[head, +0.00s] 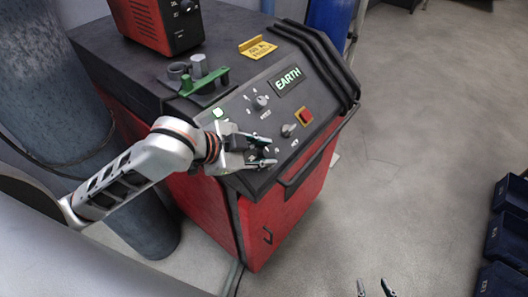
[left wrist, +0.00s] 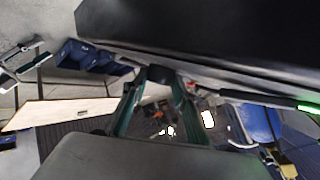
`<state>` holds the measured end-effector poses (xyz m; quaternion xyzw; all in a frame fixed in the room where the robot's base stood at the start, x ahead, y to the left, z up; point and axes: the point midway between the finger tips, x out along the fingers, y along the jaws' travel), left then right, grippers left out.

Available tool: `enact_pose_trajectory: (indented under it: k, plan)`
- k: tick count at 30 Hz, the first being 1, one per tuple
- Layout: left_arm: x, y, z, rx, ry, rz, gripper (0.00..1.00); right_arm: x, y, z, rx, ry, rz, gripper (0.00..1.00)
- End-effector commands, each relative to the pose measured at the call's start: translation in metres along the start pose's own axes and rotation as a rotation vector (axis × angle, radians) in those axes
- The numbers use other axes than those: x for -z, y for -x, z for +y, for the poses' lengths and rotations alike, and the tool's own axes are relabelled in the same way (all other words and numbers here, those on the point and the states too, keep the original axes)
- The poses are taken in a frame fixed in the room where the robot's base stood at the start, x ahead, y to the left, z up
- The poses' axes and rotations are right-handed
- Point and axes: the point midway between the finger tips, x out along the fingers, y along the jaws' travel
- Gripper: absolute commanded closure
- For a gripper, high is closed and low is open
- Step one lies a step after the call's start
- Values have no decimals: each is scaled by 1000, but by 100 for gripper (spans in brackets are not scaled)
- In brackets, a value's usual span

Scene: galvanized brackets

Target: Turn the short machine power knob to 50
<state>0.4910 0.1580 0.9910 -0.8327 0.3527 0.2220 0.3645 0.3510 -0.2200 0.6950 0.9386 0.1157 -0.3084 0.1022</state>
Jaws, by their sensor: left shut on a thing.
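The red and black machine (head: 300,95) stands in the middle of the head view, with a dark control panel on its sloped front. My left gripper (head: 268,152) is at the panel's lower left part. Its fingers are shut on a small dark knob, mostly hidden in the head view; the knob shows between the fingertips in the left wrist view (left wrist: 158,73). Its scale and pointer cannot be read. Two other knobs on the panel are free, an upper one (head: 260,102) and a lower one (head: 288,130). My right gripper (head: 375,289) is open and empty at the bottom edge, its fingertips apart.
A handle bar (head: 318,150) runs along the machine's front edge. Blue bins (head: 506,235) stand at the right. The floor between is clear.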

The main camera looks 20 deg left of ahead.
Motion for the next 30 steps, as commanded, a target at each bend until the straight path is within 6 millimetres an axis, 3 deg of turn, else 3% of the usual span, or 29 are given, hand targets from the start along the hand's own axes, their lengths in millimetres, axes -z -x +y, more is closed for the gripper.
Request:
enact_pose_trajectory:
  k: [15, 30]
  plan:
    - [0, -2, -9, -298, -124, -33, 94, -2, 0, 6, -3, 14, -2, 60]
    - [0, -2, -7, -378, -155, -39, 94, -1, 0, 4, -5, 6, -1, 60]
